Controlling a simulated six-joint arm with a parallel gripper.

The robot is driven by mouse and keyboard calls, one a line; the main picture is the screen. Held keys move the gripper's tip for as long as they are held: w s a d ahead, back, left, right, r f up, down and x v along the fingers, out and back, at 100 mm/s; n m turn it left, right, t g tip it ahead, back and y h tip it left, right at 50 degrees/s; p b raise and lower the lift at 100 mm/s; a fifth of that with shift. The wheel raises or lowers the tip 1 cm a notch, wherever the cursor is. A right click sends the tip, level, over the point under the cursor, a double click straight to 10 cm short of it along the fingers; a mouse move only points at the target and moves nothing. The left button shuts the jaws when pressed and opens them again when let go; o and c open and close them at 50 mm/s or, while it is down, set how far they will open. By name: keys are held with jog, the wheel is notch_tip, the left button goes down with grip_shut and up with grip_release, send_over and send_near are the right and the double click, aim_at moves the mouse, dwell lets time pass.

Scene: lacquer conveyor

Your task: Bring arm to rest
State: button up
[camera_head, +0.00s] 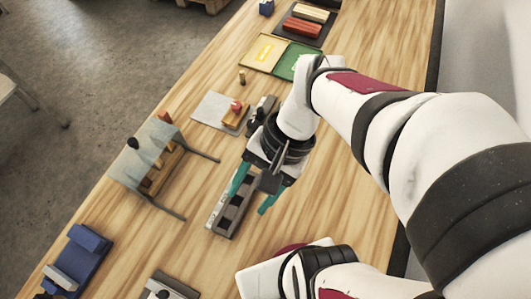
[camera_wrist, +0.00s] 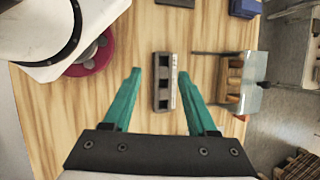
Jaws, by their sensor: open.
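My gripper (camera_head: 254,192) has two teal fingers spread apart, and nothing is between their tips. It hangs above the wooden table, over a grey slotted block (camera_head: 232,206). In the wrist view the open fingers of my gripper (camera_wrist: 157,85) stand on either side of the same grey slotted block (camera_wrist: 163,82), which lies below on the table. I cannot tell the exact height between the fingers and the block. My white arm reaches in from the right in the head view.
A rack with a clear panel (camera_head: 147,152) and rods reaching over the table stands left of my gripper. A blue holder (camera_head: 80,256) is at lower left. A yellow and green tray (camera_head: 264,51) and a dark tray (camera_head: 307,34) lie at the back. Bare wood (camera_head: 345,195) shows at right.

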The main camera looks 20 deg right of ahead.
jog(key=s+n+h, duration=0.1)
jog(key=s+d+n+h, duration=0.1)
jog(key=s+r+n+t+h, duration=0.1)
jog(key=shift+s+d+n, duration=0.2)
jog(key=shift+d+n, duration=0.05)
jog(key=shift+n, duration=0.15)
dwell(0.9)
